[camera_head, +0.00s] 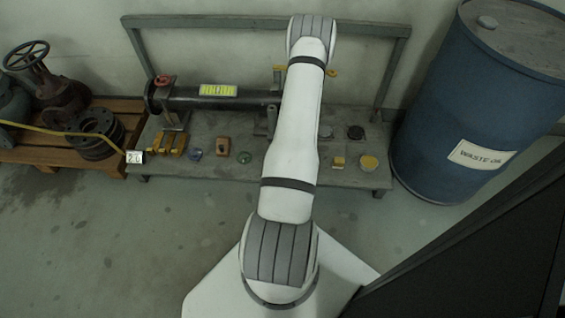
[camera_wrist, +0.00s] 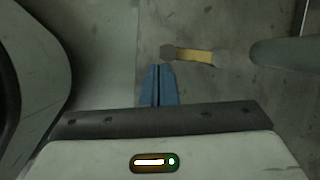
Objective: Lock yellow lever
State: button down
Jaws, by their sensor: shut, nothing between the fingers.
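A yellow lever (camera_wrist: 196,56) with a dark grey rounded end on its left lies across the upper middle of the wrist view. My gripper (camera_wrist: 158,70) shows there with its two blue fingers together, empty. The fingertips appear just below and left of the lever's grey end, with a small gap in the picture; I cannot tell the depth between them. In the head view, a small yellow piece (camera_head: 332,72) shows right of my arm near the pipe; it may be the same lever. My arm hides the gripper and much of the valve there.
A dark pipe (camera_head: 215,98) runs along the grey bench (camera_head: 225,172), which holds several small yellow and brown parts. A blue waste oil drum (camera_head: 470,95) stands at right. A wooden pallet (camera_head: 60,152) with a handwheel valve (camera_head: 50,85) is at left. The floor in front is clear.

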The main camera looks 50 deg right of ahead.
jog(key=shift+a, duration=0.1)
jog(key=shift+s+d, duration=0.2)
jog(key=shift+s, duration=0.15)
jog(key=s, duration=0.1)
jog(key=s+d, duration=0.1)
jog(key=shift+s+d, duration=0.2)
jog(key=shift+s, duration=0.1)
jog(key=s+p+v, duration=0.1)
jog(key=p+v, duration=0.3)
jog(key=v, duration=0.6)
jog(key=shift+a, duration=0.35)
jog(key=shift+p, duration=0.3)
